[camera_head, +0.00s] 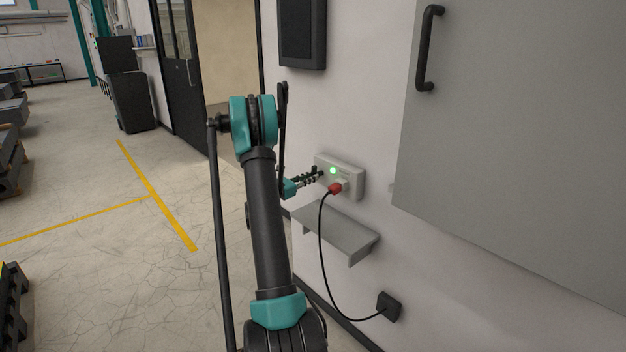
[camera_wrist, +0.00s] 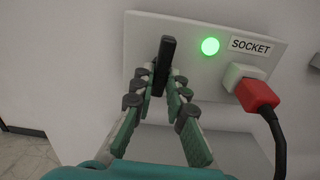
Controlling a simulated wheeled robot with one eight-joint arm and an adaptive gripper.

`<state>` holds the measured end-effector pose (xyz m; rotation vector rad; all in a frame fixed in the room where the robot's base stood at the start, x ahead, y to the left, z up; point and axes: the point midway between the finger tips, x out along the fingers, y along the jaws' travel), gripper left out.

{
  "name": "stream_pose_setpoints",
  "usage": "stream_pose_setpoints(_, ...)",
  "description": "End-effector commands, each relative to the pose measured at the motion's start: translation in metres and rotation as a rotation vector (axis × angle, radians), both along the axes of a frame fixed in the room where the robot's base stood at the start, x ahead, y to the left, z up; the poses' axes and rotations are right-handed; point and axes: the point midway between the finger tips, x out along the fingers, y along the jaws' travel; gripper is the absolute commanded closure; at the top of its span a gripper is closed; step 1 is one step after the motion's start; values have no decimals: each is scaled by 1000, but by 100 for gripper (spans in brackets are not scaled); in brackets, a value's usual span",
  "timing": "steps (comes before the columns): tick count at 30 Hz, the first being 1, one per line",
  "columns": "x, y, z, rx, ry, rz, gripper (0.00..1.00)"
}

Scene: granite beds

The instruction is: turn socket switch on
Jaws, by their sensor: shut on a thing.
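The socket panel (camera_head: 350,180) is a light box on the white wall, and in the wrist view (camera_wrist: 225,28) it carries a label reading SOCKET. Its black switch lever (camera_wrist: 166,55) stands at the panel's left part. A round green light (camera_wrist: 210,46) glows to the right of the lever and also shows in the head view (camera_head: 333,170). My gripper (camera_wrist: 163,76) is shut on the lever, with a finger on each side of its lower part; in the head view it is at the panel's left end (camera_head: 316,174).
A red plug (camera_wrist: 257,95) sits in the white outlet at the right, with a black cable (camera_head: 321,250) hanging to a black wall box (camera_head: 388,306). A grey shelf (camera_head: 340,232) juts out below the panel. A grey cabinet (camera_head: 510,130) is on the right.

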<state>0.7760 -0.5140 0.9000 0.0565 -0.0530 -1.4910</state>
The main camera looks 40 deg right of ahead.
Motion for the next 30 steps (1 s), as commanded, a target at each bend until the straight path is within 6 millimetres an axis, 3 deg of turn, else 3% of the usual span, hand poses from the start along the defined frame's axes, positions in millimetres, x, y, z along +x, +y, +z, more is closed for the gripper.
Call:
stream_pose_setpoints(1,-1,1,-1,1,22,-1,85)
stream_pose_setpoints(6,-1,1,-1,1,15,-1,67)
stream_pose_setpoints(17,0,4,0,0,14,0,67)
stream_pose_setpoints(30,-4,48,0,0,13,1,67)
